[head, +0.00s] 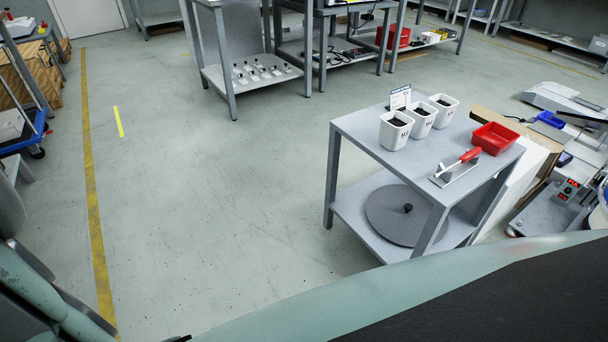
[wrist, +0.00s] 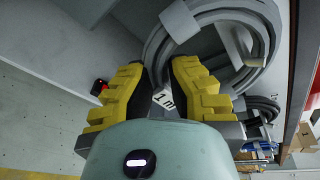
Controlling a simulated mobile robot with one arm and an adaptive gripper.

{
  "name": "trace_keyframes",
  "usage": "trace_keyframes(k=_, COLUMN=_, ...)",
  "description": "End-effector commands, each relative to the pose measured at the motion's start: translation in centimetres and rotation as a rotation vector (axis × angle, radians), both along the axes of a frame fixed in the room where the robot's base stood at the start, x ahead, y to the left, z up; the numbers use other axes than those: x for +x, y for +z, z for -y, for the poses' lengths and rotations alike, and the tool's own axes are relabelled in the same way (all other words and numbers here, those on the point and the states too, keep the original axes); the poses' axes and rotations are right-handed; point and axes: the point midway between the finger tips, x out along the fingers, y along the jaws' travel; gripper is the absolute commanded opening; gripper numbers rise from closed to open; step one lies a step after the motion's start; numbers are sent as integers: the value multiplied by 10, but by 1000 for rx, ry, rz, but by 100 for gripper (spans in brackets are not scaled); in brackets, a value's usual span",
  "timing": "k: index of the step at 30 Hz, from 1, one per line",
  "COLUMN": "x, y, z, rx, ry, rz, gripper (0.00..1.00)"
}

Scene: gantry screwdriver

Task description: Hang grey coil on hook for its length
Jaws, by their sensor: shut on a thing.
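In the wrist view, my gripper (wrist: 158,76) has yellow ribbed fingers that close on the grey coil (wrist: 262,52). The coil's loops rise beyond the fingertips and curve to the right, with a lighter grey band (wrist: 179,21) around them. A white tag (wrist: 163,98) reading "1 m" shows between the fingers; I cannot tell what it is fixed to. A small pale block (wrist: 232,46) shows inside the loop; I cannot tell whether it is a hook. The head view shows neither the gripper nor this coil.
More dark grey coils (wrist: 264,108) are at the right of the wrist view, near a reddish edge (wrist: 304,70). In the head view, a grey cart (head: 355,129) holds white cups (head: 396,131) and a red bin (head: 495,138).

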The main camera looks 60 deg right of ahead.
Motion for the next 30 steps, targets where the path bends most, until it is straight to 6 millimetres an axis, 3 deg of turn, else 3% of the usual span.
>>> trace_keyframes(k=13, x=1, y=1, z=1, rx=2, ry=-4, rz=0, gripper=0)
trace_keyframes(k=14, x=1, y=0, z=1, rx=2, ry=-4, rz=0, gripper=20)
trace_keyframes(k=19, x=1, y=0, z=1, rx=1, ry=-3, rz=-1, gripper=37)
trace_keyframes(k=30, x=0, y=0, z=1, rx=0, ry=-1, rz=-1, gripper=39)
